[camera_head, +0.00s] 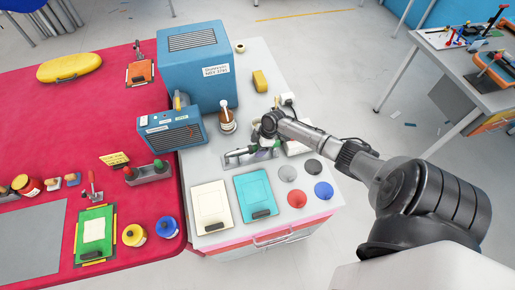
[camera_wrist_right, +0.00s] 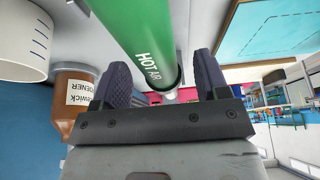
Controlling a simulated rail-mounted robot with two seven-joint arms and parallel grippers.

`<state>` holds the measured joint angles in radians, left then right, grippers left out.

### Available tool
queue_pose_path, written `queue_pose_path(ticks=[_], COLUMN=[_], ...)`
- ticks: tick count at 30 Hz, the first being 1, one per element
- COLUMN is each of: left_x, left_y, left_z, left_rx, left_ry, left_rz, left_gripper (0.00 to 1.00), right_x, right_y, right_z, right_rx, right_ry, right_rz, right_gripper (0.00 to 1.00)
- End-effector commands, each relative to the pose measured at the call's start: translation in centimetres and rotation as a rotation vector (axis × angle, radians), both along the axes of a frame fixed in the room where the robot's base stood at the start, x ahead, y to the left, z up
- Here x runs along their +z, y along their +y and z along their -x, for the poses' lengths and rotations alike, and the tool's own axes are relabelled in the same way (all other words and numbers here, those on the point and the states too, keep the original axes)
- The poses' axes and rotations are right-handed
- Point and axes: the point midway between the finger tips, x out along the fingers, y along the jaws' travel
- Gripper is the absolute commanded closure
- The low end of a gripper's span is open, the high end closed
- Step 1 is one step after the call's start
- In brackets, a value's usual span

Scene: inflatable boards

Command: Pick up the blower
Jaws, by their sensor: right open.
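The blower (camera_wrist_right: 140,38) is a green cylinder marked HOT AIR. In the right wrist view it comes in from the top, and its lower end shows between my right gripper's two dark ridged fingers (camera_wrist_right: 163,75). The fingers are apart, one on either side of it, with a gap visible on the right; I cannot tell if the left finger touches it. In the head view the blower (camera_head: 236,153) lies on the grey cabinet top, partly hidden by my right gripper (camera_head: 262,148), which is low over it. My left gripper is not in view.
A brown bottle (camera_head: 227,118) stands close behind the blower; it also shows in the wrist view (camera_wrist_right: 72,105) beside a white cup (camera_wrist_right: 22,45). Cream (camera_head: 211,203) and teal (camera_head: 256,188) boards and several coloured discs (camera_head: 288,201) lie in front. A blue box (camera_head: 197,72) stands behind.

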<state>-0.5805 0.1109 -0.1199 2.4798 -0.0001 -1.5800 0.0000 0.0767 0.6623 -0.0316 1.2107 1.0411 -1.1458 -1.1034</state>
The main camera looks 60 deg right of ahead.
Motion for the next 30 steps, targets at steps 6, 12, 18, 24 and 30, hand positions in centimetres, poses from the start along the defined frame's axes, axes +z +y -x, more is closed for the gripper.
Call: queue_pose_path(ticks=[6, 12, 18, 24, 30], left_x=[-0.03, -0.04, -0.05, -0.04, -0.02], left_y=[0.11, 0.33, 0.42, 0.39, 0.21], left_z=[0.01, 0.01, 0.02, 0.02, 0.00], left_rx=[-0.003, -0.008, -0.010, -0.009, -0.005], left_ry=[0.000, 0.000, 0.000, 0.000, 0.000], left_rz=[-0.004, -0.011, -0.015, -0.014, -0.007], left_gripper=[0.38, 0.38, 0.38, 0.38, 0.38], right_x=[-0.46, -0.44, -0.42, -0.42, -0.33], right_y=[0.13, 0.13, 0.12, 0.12, 0.10], right_z=[-0.11, -0.10, -0.09, -0.09, -0.15], right_rx=[0.001, 0.001, 0.000, 0.000, 0.001], right_ry=[0.000, 0.000, 0.001, 0.001, -0.001], right_rz=[0.001, 0.001, 0.001, 0.001, 0.001], right_gripper=[0.32, 0.40, 0.59, 0.78, 0.79])
